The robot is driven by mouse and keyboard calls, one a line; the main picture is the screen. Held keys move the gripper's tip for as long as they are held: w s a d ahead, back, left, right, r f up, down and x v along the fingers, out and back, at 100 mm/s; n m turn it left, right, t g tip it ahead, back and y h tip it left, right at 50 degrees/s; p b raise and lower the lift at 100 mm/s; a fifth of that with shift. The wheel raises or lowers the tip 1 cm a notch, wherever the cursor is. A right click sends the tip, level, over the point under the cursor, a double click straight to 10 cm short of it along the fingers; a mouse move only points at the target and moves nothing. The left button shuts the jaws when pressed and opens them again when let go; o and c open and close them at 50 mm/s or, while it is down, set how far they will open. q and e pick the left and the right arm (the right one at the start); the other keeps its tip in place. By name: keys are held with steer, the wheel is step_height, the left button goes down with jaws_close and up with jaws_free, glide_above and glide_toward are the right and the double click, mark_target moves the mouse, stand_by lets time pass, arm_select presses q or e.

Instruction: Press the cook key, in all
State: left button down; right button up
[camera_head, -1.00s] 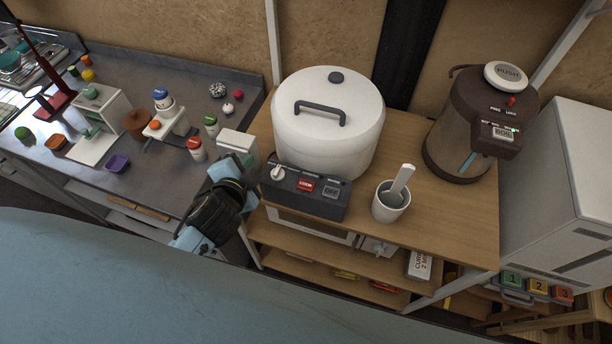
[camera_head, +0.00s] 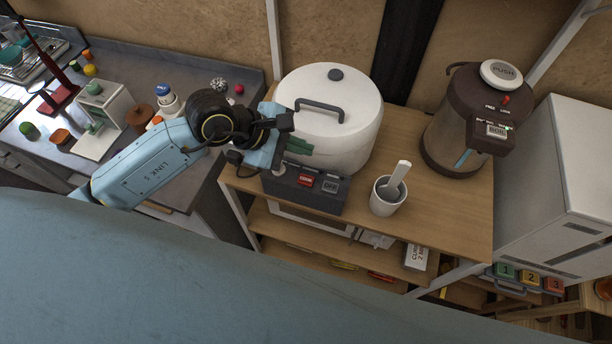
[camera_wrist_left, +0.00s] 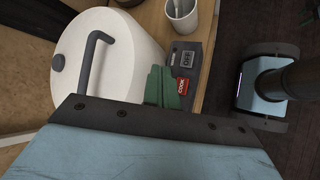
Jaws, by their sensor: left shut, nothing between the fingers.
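A large white cooker (camera_head: 340,120) with a domed lid and dark handle stands on a wooden shelf unit. Its dark control box (camera_head: 318,196) at the front carries a red cook key (camera_head: 305,180) and a grey off key (camera_head: 330,186). In the left wrist view the cook key (camera_wrist_left: 182,87) shows red with its label readable. My left gripper (camera_head: 308,149) is shut and empty, its green fingers above and behind the control box, beside the cooker body. In the wrist view the fingertips (camera_wrist_left: 162,78) appear next to the cook key; contact cannot be told. My right gripper is not in view.
A white cup with a spatula (camera_head: 387,196) stands right of the control box. A brown hot-water pot (camera_head: 462,125) stands at the back right. The grey counter (camera_head: 75,165) at left holds a small white machine (camera_head: 100,108) and several small items.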

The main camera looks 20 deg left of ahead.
arm_select(q)
steer(key=shift+a+f, duration=0.1)
steer(key=shift+f, duration=0.05)
steer(key=b, duration=0.6)
glide_above(301, 180)
step_height(301, 180, down, 8)
steer(key=shift+r, duration=0.15)
steer(key=shift+f+b, duration=0.4)
steer(key=shift+f, duration=0.1)
steer(key=shift+f, duration=0.1)
stand_by(1.4)
steer(key=shift+f+b, duration=0.3)
steer(key=shift+b, duration=0.15)
steer(key=shift+f+b, duration=0.4)
steer(key=shift+b, duration=0.05)
stand_by(0.4)
steer(key=shift+r, duration=0.1)
steer(key=shift+r+p, duration=0.55)
steer(key=shift+r, duration=0.2)
